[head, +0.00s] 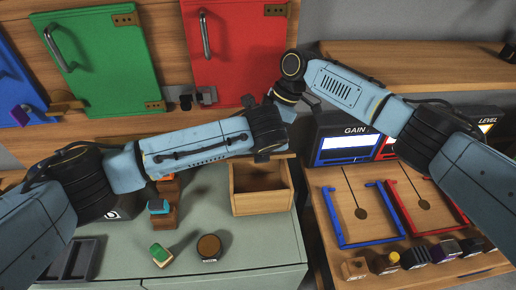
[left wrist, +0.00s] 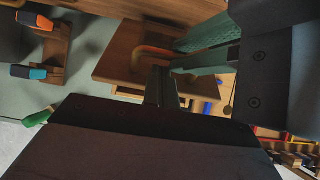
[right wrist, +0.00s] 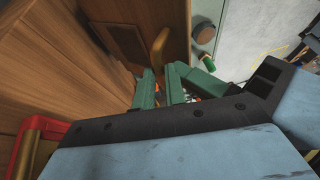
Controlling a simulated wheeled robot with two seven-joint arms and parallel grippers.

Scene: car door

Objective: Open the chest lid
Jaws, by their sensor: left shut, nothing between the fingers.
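The wooden chest (head: 262,203) stands on the grey-green cabinet in the head view, its top open towards me. In the left wrist view a wooden panel with an orange-brown handle (left wrist: 150,52), apparently the lid (left wrist: 118,62), stands above the box. My left gripper (left wrist: 160,85) is shut and empty, close to this panel and not visibly holding the handle. In the right wrist view the handle (right wrist: 160,42) shows beyond the fingertips of my right gripper (right wrist: 162,72). Its fingers lie close together; whether anything is between them is unclear. My forearms hide the chest's back in the head view.
Green (head: 105,60) and red (head: 240,45) doors stand behind. Right is a wooden bench (head: 330,262) with blue and red frames and several small blocks.

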